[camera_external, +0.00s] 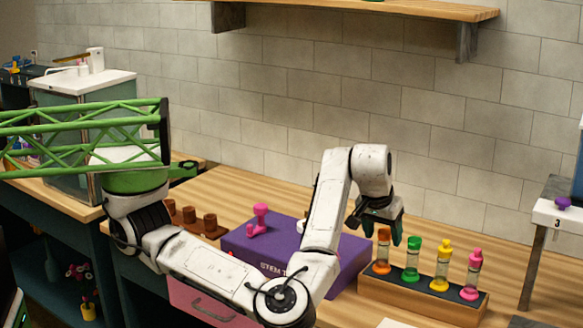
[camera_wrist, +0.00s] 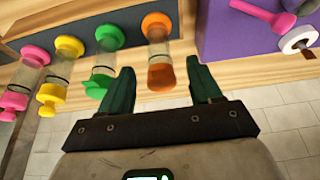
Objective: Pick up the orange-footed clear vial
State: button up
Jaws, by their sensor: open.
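The orange-footed clear vial (camera_external: 382,251) stands upright at the left end of a wooden rack. It has an orange cap, a clear middle and an orange foot. In the wrist view the vial (camera_wrist: 157,50) shows between the fingertips, its cap end nearest my gripper. My gripper (camera_wrist: 159,68) is open and empty, with one green finger to each side of the vial in that view. In the external view my gripper (camera_external: 395,236) is close by the vial's top and partly in front of the rack's back. I cannot tell if a finger touches the vial.
Green (camera_external: 413,258), yellow (camera_external: 441,264) and pink (camera_external: 473,273) vials stand to the right in the same rack (camera_external: 410,303). The green one is close to one finger. A purple box (camera_external: 352,262) with a pink item (camera_external: 259,219) lies left of the rack.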

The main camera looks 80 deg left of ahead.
aim_at(385, 246)
jog(key=shift+b+x, duration=0.4)
jog(key=shift+x, duration=2.3)
jog(key=shift+c, duration=0.3)
grip_shut()
